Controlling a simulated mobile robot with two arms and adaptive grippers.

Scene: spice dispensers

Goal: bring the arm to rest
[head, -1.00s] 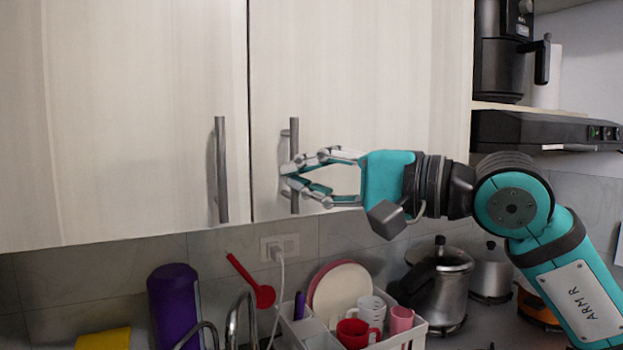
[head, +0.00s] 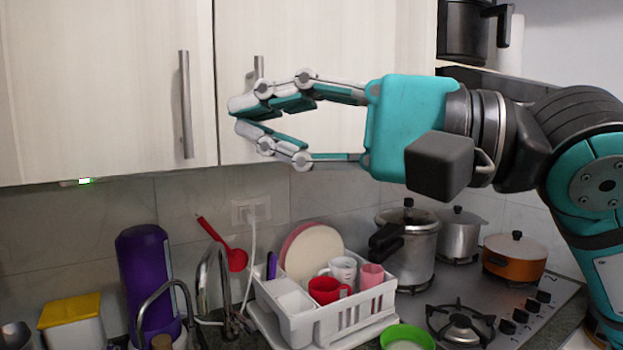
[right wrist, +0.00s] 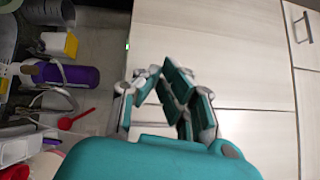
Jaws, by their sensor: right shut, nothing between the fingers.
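My right gripper (head: 236,115) comes in from the right in the head view, in front of the pale cabinet doors. Its fingertips nearly meet and nothing is between them. It covers the lower part of the right door's handle (head: 258,66) and looks nearer the camera than the door. The left door's handle (head: 185,105) is in full view. Both cabinet doors (head: 100,90) appear closed. In the right wrist view the gripper's fingers (right wrist: 160,80) also show, with the cabinet front (right wrist: 225,50) beyond. My left gripper is out of view.
Below are a white dish rack (head: 330,320) with plates and cups, a purple bottle (head: 145,270), a yellow-lidded container (head: 70,318), a faucet and a green bowl (head: 407,336). Pots, including an orange one (head: 514,258), stand on the stove at the right.

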